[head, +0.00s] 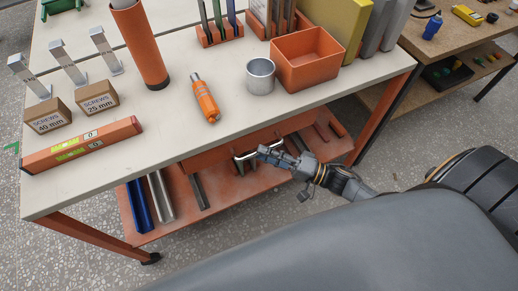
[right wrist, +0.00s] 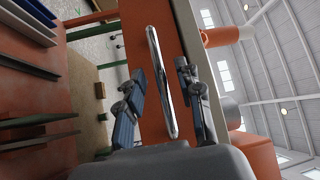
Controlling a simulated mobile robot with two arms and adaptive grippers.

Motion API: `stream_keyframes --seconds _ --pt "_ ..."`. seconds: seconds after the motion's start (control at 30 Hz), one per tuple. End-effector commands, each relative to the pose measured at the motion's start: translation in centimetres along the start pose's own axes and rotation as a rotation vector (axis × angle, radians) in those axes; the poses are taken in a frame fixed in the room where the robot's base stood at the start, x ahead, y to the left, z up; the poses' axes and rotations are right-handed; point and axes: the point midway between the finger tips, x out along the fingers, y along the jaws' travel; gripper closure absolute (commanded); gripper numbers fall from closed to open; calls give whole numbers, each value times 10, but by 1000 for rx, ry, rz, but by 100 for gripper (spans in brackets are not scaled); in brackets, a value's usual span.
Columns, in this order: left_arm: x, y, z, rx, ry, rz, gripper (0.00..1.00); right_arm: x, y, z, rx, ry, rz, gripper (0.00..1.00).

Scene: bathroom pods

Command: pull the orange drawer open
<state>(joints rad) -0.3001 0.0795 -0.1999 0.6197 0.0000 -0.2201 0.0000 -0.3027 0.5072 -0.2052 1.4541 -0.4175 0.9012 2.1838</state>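The orange drawer (head: 208,157) sits under the front edge of the workbench top, and its front looks in line with that edge. Its metal bar handle (head: 244,157) sticks out from the front. My right gripper (head: 268,153) is at the handle, reaching in from the right. In the right wrist view the drawer front (right wrist: 153,128) fills the middle, and the handle (right wrist: 160,80) runs upright between the two spread fingers (right wrist: 164,90). Gaps show on both sides of the handle. My left gripper is in neither view.
On the workbench top (head: 170,125) are an orange box (head: 306,62), a metal cup (head: 260,77), an orange screwdriver-like tool (head: 205,98) and a level (head: 83,145). A lower shelf (head: 225,200) holds metal profiles below the drawer. Open floor lies in front.

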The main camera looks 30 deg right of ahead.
Motion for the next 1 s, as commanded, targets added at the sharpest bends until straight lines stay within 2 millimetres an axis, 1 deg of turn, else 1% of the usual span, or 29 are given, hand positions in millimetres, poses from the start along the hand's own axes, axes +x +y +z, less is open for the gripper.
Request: stream_keyframes --seconds 0.03,0.1,0.2,0.53,0.57,0.6,0.67,0.7,1.0 --pt "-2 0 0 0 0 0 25 7 -1 0 0 1 -2 64" --pt "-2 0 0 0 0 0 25 15 -1 0 0 1 -2 64" --pt "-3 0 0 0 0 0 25 21 0 0 1 1 0 64" --pt "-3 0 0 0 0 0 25 24 0 0 0 0 1 64" --pt "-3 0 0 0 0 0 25 24 0 0 0 0 1 70" --pt "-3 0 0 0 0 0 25 24 0 0 0 0 1 79" --pt "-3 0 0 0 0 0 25 24 0 0 0 0 1 91" --pt "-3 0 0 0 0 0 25 24 0 0 0 0 1 99" --pt "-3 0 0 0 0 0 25 23 0 0 0 0 1 100"
